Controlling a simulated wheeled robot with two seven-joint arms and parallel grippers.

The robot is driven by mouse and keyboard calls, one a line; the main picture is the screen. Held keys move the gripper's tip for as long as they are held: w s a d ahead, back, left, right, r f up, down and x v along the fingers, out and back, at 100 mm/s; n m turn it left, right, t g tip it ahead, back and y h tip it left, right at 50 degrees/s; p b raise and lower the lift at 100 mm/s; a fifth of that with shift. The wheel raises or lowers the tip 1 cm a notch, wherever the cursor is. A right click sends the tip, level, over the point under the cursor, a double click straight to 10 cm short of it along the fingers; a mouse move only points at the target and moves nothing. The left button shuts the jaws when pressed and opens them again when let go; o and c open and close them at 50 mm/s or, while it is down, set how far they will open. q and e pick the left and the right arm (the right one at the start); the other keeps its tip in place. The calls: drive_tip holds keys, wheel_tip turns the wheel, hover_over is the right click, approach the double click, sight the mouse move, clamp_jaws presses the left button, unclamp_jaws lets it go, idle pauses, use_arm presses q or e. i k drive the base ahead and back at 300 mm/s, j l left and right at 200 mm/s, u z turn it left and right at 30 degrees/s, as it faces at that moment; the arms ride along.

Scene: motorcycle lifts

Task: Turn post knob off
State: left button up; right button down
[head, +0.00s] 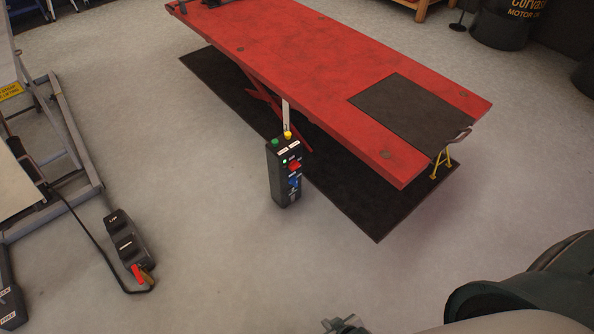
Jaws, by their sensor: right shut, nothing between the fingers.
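A black control post (284,178) stands upright on the floor beside the red motorcycle lift. On its front face are a red knob (294,166) and a blue knob (294,182), with small labels too small to read. A small green light shows near the red knob. On top sit a green button (275,142) and a yellow button (288,134). My right gripper (343,323) is at the bottom edge, partly cut off, shut and empty, well apart from the post. My left gripper is not in view.
The red lift table (330,80) is raised over a black mat (365,217) behind the post. A grey lift (60,150) stands at left with a black foot pedal (127,240) and cable on the floor. Dark drums (500,25) stand at top right. The floor before the post is clear.

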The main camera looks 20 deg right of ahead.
sight(293, 165)
drive_tip(key=i+l, duration=0.1)
drive_tip(key=l, duration=0.3)
drive_tip(key=l+z, duration=0.1)
drive_tip(key=l, duration=0.35)
drive_tip(key=i+l, duration=0.15)
drive_tip(key=l, duration=0.25)
drive_tip(key=i+l+z, duration=0.1)
drive_tip(key=l, duration=0.35)
drive_tip(key=i+l, duration=0.1)
drive_tip(key=l, duration=0.3)
drive_tip(key=i+l+z, duration=0.15)
drive_tip(key=l, duration=0.25)
drive_tip(key=i+l, duration=0.1)
drive_tip(key=l, duration=0.3)
